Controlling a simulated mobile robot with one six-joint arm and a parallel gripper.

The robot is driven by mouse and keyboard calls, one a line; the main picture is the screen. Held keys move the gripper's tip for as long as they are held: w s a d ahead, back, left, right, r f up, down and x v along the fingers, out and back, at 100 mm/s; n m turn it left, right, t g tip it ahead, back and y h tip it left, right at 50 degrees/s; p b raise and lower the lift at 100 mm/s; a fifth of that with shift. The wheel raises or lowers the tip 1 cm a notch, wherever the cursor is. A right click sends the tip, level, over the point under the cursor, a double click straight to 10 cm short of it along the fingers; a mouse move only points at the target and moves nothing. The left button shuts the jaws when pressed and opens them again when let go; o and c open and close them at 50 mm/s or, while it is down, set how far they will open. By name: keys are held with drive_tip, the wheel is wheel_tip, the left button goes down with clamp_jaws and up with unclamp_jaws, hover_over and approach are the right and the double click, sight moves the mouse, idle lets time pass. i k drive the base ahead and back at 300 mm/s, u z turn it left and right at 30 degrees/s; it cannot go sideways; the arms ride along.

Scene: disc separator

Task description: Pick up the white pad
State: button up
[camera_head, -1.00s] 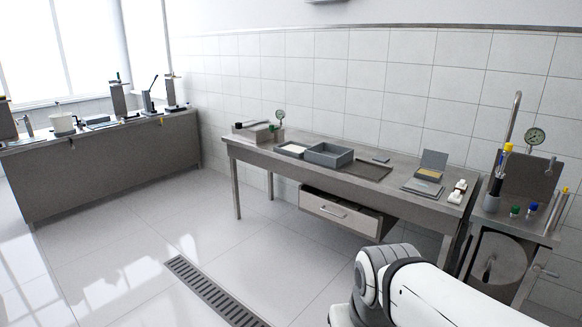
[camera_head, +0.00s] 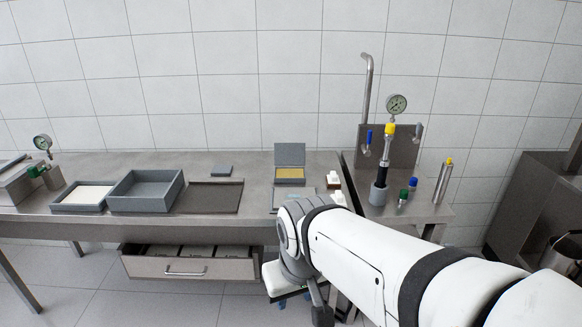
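A flat white pad (camera_head: 86,194) lies in a shallow grey tray (camera_head: 66,208) at the left of the steel table, in the head view. Its top face is visible. My arm reaches in from the lower right, and its white and dark end links stand in front of the table's right part. A dark piece at the arm's end (camera_head: 321,308) shows low in the picture, below the tabletop level and far to the right of the pad. I cannot make out the fingers or whether they are open.
A deeper empty grey box (camera_head: 147,192) stands right of the tray, then a dark flat plate (camera_head: 210,197). An open case with a yellow inside (camera_head: 289,172) stands behind my arm. A drawer (camera_head: 190,267) hangs open under the table. A gauge (camera_head: 396,105) and tap stand right.

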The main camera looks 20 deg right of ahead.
sight(340, 198)
drive_tip(key=z, duration=0.35)
drive_tip(key=i, duration=1.45)
drive_tip(key=z, duration=0.35)
drive_tip(key=k, duration=0.7)
drive_tip(key=z, duration=0.15)
drive_tip(key=i, duration=0.8)
drive_tip(key=u, duration=0.1)
